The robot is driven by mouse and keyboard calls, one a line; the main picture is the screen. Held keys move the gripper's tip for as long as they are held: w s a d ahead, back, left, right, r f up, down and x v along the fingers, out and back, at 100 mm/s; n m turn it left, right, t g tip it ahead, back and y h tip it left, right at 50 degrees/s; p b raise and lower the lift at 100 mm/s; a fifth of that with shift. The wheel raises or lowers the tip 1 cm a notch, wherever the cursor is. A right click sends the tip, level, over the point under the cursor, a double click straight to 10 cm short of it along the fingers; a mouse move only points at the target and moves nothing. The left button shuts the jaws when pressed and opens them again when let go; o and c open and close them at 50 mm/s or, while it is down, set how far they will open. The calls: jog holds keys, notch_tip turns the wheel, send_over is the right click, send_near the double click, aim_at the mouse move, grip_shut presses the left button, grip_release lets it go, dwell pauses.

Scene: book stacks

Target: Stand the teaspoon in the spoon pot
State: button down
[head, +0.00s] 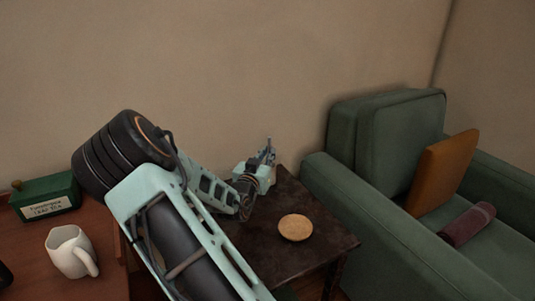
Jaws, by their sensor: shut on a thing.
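My gripper (268,152) is small in the head view, above the back part of the dark side table. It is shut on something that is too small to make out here. I cannot pick out the teaspoon for certain. I see no spoon pot that I can identify; my arm covers part of both tables.
A round tan disc (295,227) lies on the dark side table (325,246). A green armchair (345,200) with an orange cushion (443,172) and a purple roll (467,224) stands right. A white mug (68,253) and green box (45,197) sit on the left table.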

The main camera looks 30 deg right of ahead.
jog(key=c, duration=1.9)
grip_release()
jog(key=shift+c, duration=0.2)
jog(key=v, duration=1.2)
